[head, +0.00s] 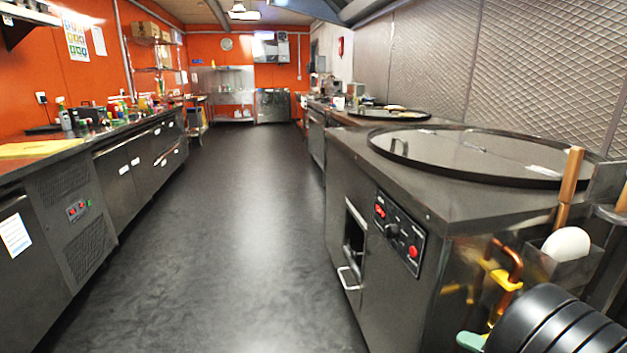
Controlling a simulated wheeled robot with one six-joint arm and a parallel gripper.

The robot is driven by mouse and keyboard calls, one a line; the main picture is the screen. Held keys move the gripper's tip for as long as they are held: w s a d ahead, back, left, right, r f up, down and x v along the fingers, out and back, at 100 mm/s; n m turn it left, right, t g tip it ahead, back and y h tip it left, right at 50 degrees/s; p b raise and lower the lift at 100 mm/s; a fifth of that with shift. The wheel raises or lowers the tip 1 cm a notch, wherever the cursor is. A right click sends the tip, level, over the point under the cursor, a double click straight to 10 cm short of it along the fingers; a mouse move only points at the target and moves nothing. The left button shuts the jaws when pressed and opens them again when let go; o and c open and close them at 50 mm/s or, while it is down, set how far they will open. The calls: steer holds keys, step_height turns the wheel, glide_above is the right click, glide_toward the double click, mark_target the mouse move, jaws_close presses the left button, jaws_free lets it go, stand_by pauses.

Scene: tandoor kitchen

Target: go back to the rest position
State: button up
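My gripper is not in view, so its state and anything in it are hidden. The task names no other object. The head view looks down a long kitchen aisle with a dark, shiny floor (222,240).
A steel tandoor counter (385,245) with a round lid (480,152) and a control panel (398,232) stands close on the right. A counter with drawers (122,180) runs along the left. The aisle between is clear to steel shelving (232,88) at the back.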

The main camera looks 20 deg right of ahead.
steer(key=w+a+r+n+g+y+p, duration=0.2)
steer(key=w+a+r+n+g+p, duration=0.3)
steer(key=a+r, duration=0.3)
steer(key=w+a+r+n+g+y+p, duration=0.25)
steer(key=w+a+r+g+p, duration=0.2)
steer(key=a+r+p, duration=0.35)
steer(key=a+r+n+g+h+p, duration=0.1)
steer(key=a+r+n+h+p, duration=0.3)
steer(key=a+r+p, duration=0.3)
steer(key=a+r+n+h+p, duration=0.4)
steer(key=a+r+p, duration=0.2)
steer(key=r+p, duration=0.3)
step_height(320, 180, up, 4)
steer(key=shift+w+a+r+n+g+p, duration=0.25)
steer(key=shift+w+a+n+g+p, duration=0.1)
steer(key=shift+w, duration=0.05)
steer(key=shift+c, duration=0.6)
